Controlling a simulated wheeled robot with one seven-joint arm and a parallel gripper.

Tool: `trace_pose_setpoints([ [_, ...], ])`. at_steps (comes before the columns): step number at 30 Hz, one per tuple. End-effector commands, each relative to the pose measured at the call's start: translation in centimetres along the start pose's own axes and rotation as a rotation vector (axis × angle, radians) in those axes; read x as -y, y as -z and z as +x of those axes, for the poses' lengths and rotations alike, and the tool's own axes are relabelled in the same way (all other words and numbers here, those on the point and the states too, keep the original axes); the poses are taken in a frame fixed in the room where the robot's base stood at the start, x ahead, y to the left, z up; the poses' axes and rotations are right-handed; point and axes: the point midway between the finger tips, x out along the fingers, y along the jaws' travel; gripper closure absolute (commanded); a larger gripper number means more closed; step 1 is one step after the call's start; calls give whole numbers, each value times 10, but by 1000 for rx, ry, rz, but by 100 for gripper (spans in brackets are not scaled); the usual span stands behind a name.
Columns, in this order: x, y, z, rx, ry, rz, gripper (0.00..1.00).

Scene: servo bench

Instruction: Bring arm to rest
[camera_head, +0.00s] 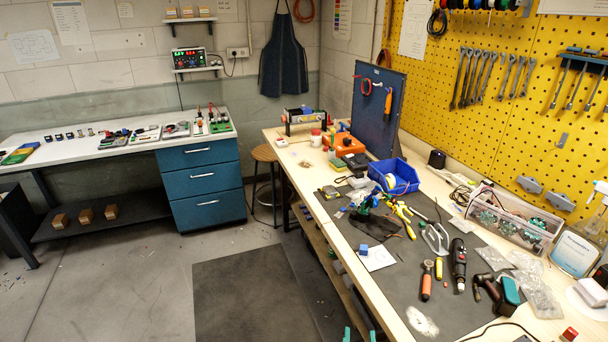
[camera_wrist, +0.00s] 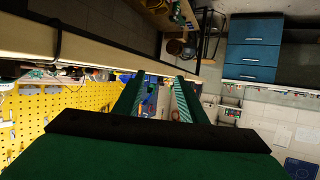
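My gripper (camera_wrist: 160,77) shows in the wrist view as two green ribbed fingers reaching up from a dark bar and a green body. The fingers stand apart with nothing between them, so it is open and empty. In the head view only the two green fingertips of my gripper (camera_head: 359,334) show at the bottom edge, by the front edge of the workbench (camera_head: 330,262). The rest of my arm is out of the head view. The wrist view is turned over, with the bench underside at upper left.
The bench holds a blue bin (camera_head: 403,178), an orange screwdriver (camera_head: 427,281), a black rotary tool (camera_head: 458,264) and a clear box of parts (camera_head: 513,222). A stool (camera_head: 266,155) and blue drawers (camera_head: 203,185) stand farther back. The floor mat (camera_head: 245,295) left of the bench is clear.

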Motion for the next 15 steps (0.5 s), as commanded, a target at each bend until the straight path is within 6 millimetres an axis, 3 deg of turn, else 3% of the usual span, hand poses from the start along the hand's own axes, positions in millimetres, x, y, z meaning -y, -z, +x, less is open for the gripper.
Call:
trace_pose_setpoints([
  [6, 21, -56, -31, -8, 3, 10, 62],
  [15, 46, -116, -95, -40, 20, 2, 62],
])
